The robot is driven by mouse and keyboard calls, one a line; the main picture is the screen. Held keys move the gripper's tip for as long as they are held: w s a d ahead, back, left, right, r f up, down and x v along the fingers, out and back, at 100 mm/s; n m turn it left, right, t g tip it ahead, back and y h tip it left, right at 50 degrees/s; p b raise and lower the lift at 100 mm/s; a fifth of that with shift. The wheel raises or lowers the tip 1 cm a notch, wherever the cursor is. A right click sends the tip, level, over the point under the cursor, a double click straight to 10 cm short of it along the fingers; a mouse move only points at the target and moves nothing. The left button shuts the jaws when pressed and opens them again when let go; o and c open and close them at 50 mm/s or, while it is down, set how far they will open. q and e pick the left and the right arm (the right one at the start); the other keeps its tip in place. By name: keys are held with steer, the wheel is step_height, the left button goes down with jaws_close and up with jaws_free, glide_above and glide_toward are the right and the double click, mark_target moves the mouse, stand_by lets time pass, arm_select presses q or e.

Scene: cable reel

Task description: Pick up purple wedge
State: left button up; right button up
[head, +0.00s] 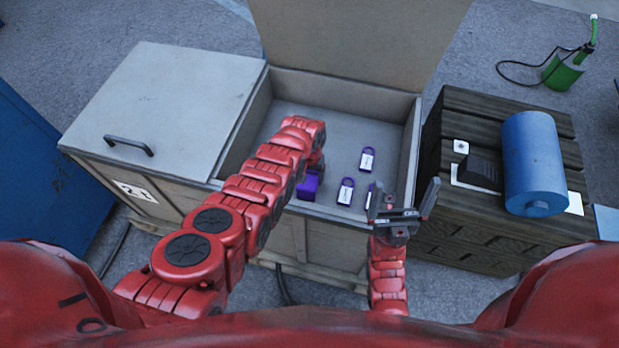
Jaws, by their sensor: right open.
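The purple wedge (308,187) lies in the open compartment of the crate, near its front wall, partly hidden by my left arm. My left arm reaches over the crate's front wall, with its end right above the wedge. Its fingers are mostly hidden behind the arm, so I cannot tell whether they touch the wedge. My right gripper (405,205) is open and empty at the crate's front right corner, apart from the wedge.
Purple padlocks with white labels (367,161) lie right of the wedge. The crate (300,225) has a closed left lid with a handle (130,146) and a raised lid (360,40) behind. A dark wooden crate (470,225) at right bears a blue cylinder (533,160).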

arm_select(q)
jaws_close()
steer(key=shift+r, duration=0.1)
